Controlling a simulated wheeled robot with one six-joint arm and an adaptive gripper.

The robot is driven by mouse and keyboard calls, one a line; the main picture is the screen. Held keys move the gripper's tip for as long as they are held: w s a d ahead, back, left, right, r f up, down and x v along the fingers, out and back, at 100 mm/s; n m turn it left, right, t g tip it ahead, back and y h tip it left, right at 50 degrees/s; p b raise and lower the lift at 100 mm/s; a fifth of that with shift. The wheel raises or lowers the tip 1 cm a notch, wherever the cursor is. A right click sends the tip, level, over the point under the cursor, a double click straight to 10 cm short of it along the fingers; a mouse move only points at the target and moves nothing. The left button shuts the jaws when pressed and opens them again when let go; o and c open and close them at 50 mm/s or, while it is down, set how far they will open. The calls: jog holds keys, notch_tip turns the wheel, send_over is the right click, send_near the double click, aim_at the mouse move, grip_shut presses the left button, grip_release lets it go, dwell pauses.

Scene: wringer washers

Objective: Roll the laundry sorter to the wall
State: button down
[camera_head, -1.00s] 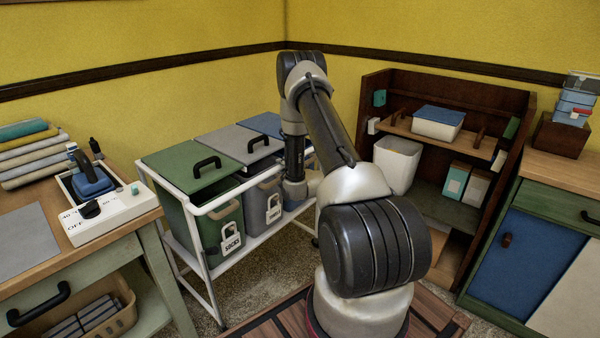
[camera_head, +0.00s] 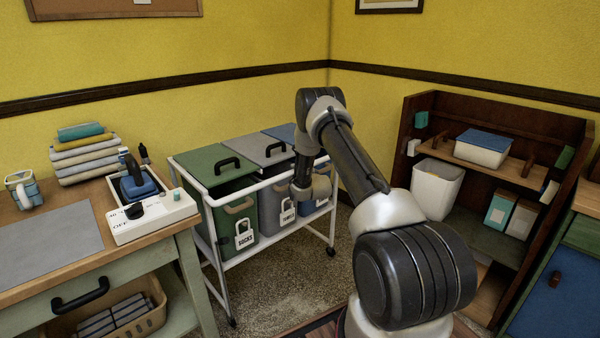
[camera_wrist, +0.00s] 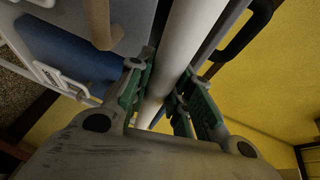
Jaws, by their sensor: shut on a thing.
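The laundry sorter is a white tubular cart (camera_head: 268,246) on casters with a green bin (camera_head: 241,212), a grey bin (camera_head: 270,205) and a blue bin (camera_head: 304,208). It stands in front of the yellow left wall (camera_head: 262,105); its back side is hidden, so any gap there cannot be told. My gripper (camera_wrist: 164,90) is shut around the cart's white rail (camera_wrist: 190,35) in the wrist view. In the head view my arm crosses the cart's right end and hides the gripper's fingers.
A worktable (camera_head: 130,256) with folded towels (camera_head: 84,155) and a control box (camera_head: 150,217) stands close to the cart's left end. A dark wooden shelf unit (camera_head: 492,115) with a white bin (camera_head: 436,190) stands right. Speckled floor (camera_head: 285,285) is clear before the cart.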

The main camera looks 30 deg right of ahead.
jog(key=shift+w+a+r, duration=0.1)
jog(key=shift+w+r, duration=0.05)
jog(key=c, duration=1.3)
grip_release()
jog(key=v, duration=1.2)
